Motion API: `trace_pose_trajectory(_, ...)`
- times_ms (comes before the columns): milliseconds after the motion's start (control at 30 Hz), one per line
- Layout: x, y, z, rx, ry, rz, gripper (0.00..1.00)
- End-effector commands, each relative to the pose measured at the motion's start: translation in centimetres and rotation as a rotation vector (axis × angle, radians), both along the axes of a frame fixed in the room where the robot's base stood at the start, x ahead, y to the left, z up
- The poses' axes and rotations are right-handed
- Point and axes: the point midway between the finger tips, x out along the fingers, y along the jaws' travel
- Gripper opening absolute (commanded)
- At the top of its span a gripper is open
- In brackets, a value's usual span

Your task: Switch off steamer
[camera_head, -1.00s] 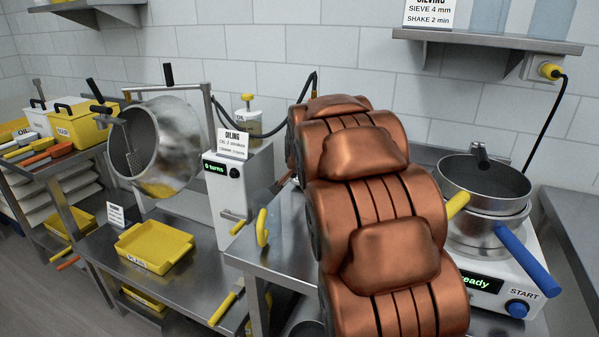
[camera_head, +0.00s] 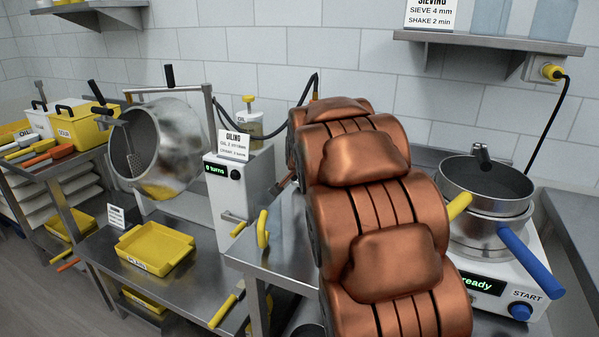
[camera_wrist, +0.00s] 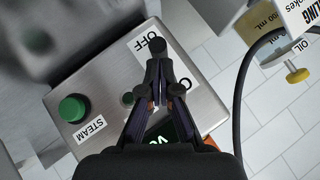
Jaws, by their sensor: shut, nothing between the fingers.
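In the wrist view, a grey metal control box (camera_wrist: 196,103) carries a green button (camera_wrist: 72,109) beside a STEAM label (camera_wrist: 90,129). An OFF label (camera_wrist: 147,42) sits on the box's upper part. My gripper (camera_wrist: 154,68) is shut and empty over the box, its tips close to the OFF label. Whether the tips touch the box cannot be told. The fingers hide most of a dark display with green letters (camera_wrist: 162,137) and part of another label. A small dark round part (camera_wrist: 128,98) shows left of the fingers. In the head view, my arm hides the gripper and this box.
In the wrist view, a black hose (camera_wrist: 240,95) curves right of the box, near an oil bottle's yellow cap (camera_wrist: 298,75). In the head view, a metal drum (camera_head: 178,140) and yellow tray (camera_head: 155,248) are left, and a pan with blue handle (camera_head: 530,262) is right.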

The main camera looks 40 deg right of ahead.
Motion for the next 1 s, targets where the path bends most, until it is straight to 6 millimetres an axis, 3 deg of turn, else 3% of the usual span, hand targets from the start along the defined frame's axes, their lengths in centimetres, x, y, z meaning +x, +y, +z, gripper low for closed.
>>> trace_pose_trajectory(300, 0.0, 0.0, 1.3, 0.0, -0.002, -0.001, 0.0)
trace_pose_trajectory(733, -0.1, 0.1, 1.4, 0.0, -0.001, 0.001, 0.0)
trace_pose_trajectory(1000, -1.0, 1.2, 2.4, -0.001, -0.003, 0.003, 0.0)
